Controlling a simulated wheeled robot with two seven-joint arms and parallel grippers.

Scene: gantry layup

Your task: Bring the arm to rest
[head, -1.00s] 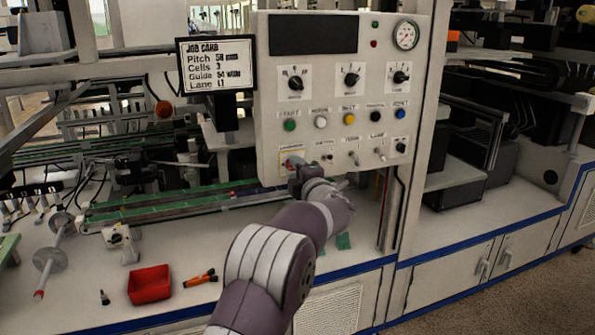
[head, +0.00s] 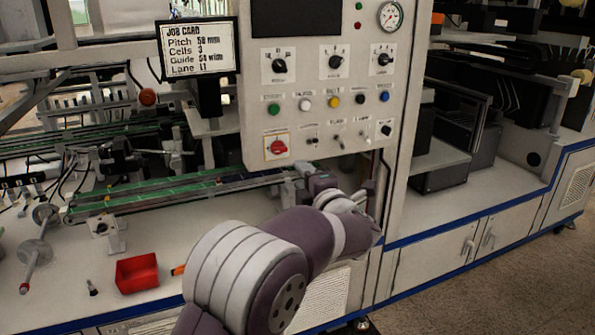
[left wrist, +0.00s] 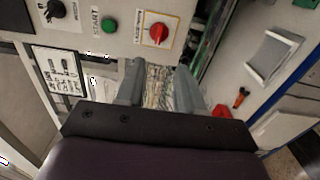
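My left arm rises from the bottom middle of the head view. Its gripper (head: 304,183) is just below the control panel (head: 312,100), to the lower right of the red rotary switch (head: 278,147). In the left wrist view the two grey fingers (left wrist: 159,88) stand apart with nothing between them. The red switch (left wrist: 158,33) is beyond them there, clear of both fingers. The green START button (left wrist: 109,25) is to its left. My right gripper is in neither view.
The job card (head: 197,50) hangs left of the panel. A green conveyor lane (head: 165,194) runs behind the gripper. A red bin (head: 137,273) stands on the white bench at lower left. Grey floor (head: 490,275) is open at lower right.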

